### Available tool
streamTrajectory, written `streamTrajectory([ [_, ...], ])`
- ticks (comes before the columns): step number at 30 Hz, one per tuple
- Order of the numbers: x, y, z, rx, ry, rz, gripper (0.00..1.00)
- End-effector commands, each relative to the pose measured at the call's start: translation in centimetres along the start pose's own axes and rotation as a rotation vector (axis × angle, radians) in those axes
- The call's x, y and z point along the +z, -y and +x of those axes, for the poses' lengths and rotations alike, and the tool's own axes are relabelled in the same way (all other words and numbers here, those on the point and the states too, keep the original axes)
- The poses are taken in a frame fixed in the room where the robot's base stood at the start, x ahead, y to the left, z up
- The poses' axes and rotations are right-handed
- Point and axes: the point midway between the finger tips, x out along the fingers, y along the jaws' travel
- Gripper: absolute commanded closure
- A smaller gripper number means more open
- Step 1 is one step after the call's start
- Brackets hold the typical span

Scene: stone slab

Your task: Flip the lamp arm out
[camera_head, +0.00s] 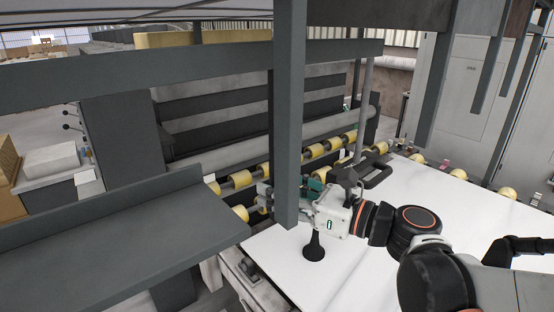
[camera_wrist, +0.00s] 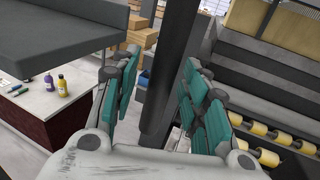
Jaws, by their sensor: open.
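I cannot tell for certain which part is the lamp arm; no lit lamp shows. A dark grey upright bar (camera_head: 287,110) hangs from the overhead frame in the head view, its lower end free above the slab. My gripper (camera_head: 276,197) is at that lower end, and the bar hides part of the fingers. In the wrist view the dark bar (camera_wrist: 166,75) runs between the teal finger pads of my gripper (camera_wrist: 160,88), which are apart. Whether either pad touches it is unclear.
A wide dark grey panel (camera_head: 130,245) juts in at left, also in the wrist view (camera_wrist: 65,32). The white stone slab (camera_head: 400,180) lies below, with yellow rollers (camera_head: 318,151) behind it. A horizontal dark beam (camera_head: 130,75) crosses above. A table with bottles (camera_wrist: 63,86) stands at left.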

Motion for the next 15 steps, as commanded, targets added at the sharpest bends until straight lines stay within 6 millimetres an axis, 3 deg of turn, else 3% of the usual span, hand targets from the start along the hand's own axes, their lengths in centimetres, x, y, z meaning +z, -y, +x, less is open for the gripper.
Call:
streamTrajectory([
  [15,7.1,-0.1,0.0,0.0,-0.001,0.0,0.59],
])
